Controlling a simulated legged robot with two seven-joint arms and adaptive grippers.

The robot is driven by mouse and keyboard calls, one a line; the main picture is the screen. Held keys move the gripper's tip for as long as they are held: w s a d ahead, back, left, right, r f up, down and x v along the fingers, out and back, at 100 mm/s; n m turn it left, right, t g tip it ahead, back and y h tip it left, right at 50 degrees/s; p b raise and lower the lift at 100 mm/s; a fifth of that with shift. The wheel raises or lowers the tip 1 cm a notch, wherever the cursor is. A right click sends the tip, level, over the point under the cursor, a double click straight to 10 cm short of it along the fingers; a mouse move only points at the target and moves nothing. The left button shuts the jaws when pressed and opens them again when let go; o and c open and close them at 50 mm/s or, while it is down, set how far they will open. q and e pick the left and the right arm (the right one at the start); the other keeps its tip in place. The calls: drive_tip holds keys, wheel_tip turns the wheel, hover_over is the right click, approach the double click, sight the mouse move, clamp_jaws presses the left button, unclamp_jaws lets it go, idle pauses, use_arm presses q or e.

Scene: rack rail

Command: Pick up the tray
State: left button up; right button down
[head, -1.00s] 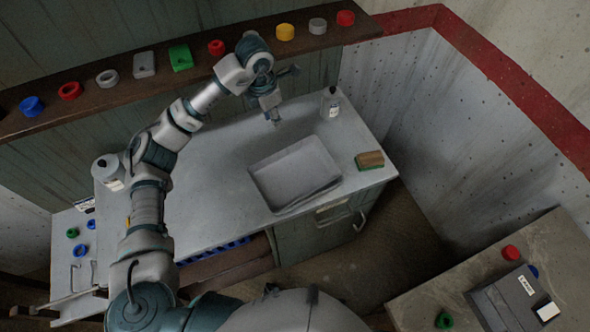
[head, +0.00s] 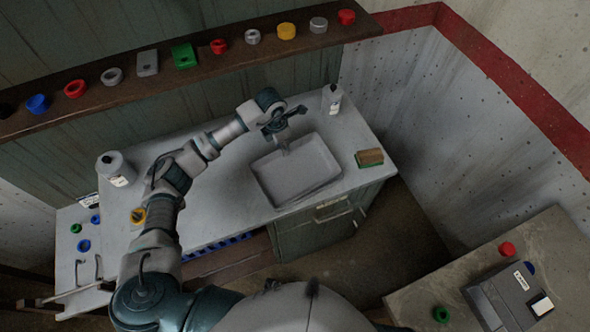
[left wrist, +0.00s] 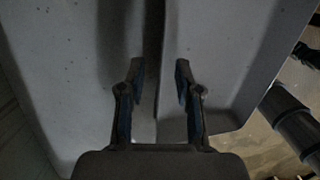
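The grey rectangular tray (head: 270,183) lies on the light worktop (head: 222,190), a little right of the middle in the head view. My left gripper (head: 284,150) is at the middle of the tray's far rim, pointing down. In the left wrist view the two fingers (left wrist: 160,78) are apart, with a thin dark upright edge between them, which looks like the tray wall (left wrist: 156,45). The fingers do not appear closed on it. Whether they touch it I cannot tell. My right gripper is not in view.
A white bottle (head: 332,98) stands behind the tray on the right. A brown and green block (head: 369,158) lies right of it. A white jar (head: 115,168) stands at the left. A shelf (head: 215,72) with several coloured rings runs behind. A side table (head: 455,282) stands lower right.

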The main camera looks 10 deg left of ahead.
use_arm(q)
drive_tip(key=shift+f, duration=0.55)
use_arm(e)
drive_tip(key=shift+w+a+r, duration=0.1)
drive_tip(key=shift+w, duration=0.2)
use_arm(q)
clamp_jaws()
drive_tip(key=shift+r, duration=0.1)
